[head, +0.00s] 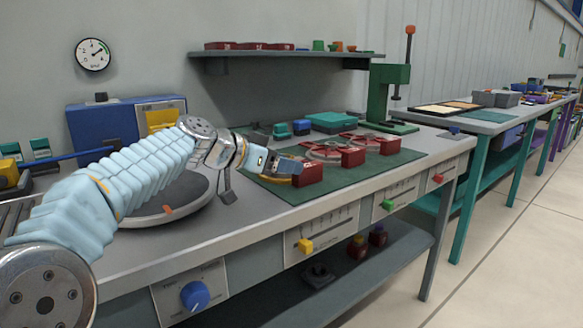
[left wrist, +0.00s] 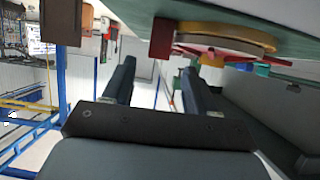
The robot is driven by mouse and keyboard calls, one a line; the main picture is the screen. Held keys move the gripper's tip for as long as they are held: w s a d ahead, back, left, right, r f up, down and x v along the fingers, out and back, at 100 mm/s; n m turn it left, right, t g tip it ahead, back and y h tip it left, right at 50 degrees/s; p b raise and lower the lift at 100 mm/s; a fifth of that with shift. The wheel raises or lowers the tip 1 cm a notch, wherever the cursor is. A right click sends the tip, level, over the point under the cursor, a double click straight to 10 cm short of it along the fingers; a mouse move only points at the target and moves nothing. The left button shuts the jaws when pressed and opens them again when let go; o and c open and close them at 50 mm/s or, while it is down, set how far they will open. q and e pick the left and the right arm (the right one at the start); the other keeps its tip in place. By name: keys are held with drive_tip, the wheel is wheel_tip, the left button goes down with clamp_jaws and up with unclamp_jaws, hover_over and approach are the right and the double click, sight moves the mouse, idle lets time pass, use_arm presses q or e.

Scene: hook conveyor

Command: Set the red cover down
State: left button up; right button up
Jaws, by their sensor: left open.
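Several red pieces lie in a row on the green mat (head: 345,187). Each seems to have a red block and a red spoked part over a round disc; I cannot tell which is the red cover. The nearest red block (head: 308,173) is just right of my left gripper (head: 280,166), whose hand hides part of that set. In the left wrist view, my left gripper (left wrist: 158,88) has its two dark fingers apart with nothing between them. Above them in that picture are a red block (left wrist: 161,40) and a red spoked part (left wrist: 212,55) against a tan disc. My right gripper is out of view.
A green press (head: 389,92) stands behind the mat with a teal box (head: 333,121) to its left. A round grey turntable (head: 172,205) sits left of the mat. A wall shelf (head: 290,55) hangs above. The front strip of the bench is clear.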

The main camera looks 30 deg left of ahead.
sight(307, 165)
use_arm(q)
drive_tip(key=x, duration=0.2)
drive_tip(key=p+x, duration=0.1)
drive_tip(key=x, duration=0.1)
drive_tip(key=shift+d+r, duration=0.15)
drive_tip(key=shift+r, duration=0.1)
drive_tip(key=shift+w+d+f, duration=0.15)
drive_tip(key=shift+w+f, duration=0.1)
drive_tip(key=shift+w, duration=0.2)
clamp_jaws()
drive_tip(key=shift+r, duration=0.15)
